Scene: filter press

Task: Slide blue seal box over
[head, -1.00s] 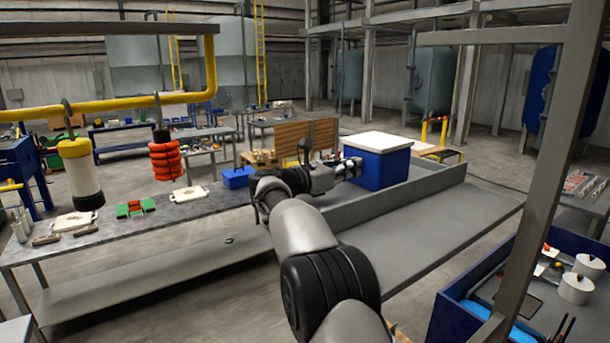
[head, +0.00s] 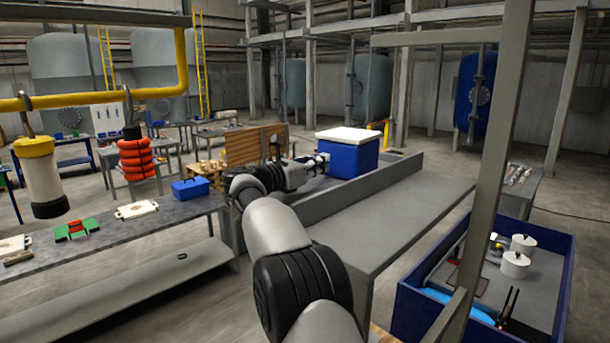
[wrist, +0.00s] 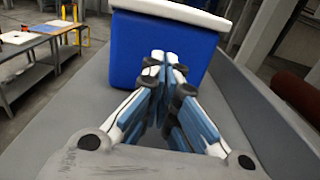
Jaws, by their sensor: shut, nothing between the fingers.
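A large blue box with a white lid (head: 346,158) stands upright on a grey bench behind a low ledge. In the wrist view the same blue box (wrist: 128,50) fills the upper middle. My gripper (head: 325,158) is at the box's left side in the head view. In the wrist view my gripper's fingers (wrist: 166,62) are together, with nothing between them. Their tips are against or very close to the box's near face; I cannot tell whether they touch. The box's far side and base are partly hidden.
A grey bench ledge (head: 395,185) runs beside the box, with bare surface (head: 390,215) in front. A smaller blue box (head: 197,187) sits on the left table. A post (head: 490,150) and a blue-walled bin (head: 545,270) stand at right. A brown slatted board (head: 257,148) is behind.

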